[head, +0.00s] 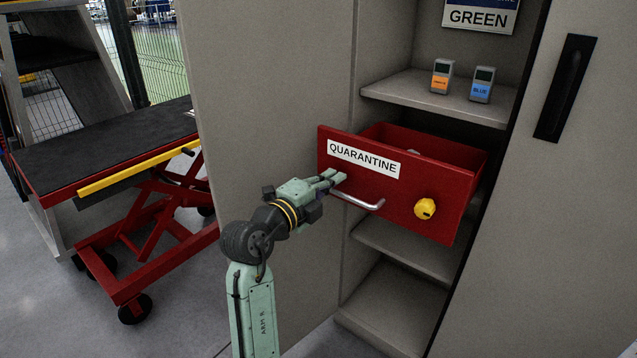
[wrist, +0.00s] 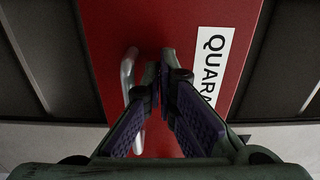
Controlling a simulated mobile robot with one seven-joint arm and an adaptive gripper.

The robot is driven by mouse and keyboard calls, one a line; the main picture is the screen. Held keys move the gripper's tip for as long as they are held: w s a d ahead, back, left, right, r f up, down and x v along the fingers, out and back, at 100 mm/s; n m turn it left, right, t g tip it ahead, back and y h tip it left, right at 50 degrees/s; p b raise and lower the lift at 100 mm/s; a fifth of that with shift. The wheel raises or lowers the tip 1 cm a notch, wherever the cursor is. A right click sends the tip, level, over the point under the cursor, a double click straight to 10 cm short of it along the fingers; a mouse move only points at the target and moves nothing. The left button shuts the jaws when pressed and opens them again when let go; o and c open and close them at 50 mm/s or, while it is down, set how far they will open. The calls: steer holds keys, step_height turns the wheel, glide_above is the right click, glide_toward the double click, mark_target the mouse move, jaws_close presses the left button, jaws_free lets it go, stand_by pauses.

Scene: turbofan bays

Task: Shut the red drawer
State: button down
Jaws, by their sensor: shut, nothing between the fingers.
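The red drawer (head: 404,208) stands pulled out of the cabinet, with a white QUARANTINE label (head: 363,159), a silver bar handle (head: 358,200) and a yellow knob (head: 425,208) on its front. My gripper (head: 338,178) is at the left part of the drawer front, just below the label and by the handle's left end. In the wrist view my gripper (wrist: 163,80) points at the red front (wrist: 178,25), between the handle (wrist: 129,75) and the label (wrist: 211,65). The fingers are shut and empty. I cannot tell whether the tips touch the drawer front.
Two small devices, one orange-labelled (head: 442,76) and one blue-labelled (head: 482,84), stand on the shelf (head: 405,90) above the drawer. A lower shelf (head: 410,248) is empty. A cabinet door (head: 270,100) stands at left, and a red lift cart (head: 110,170) stands farther left.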

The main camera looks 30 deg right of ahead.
steer(key=shift+w+d, duration=0.2)
steer(key=shift+d, duration=0.15)
steer(key=shift+d, duration=0.1)
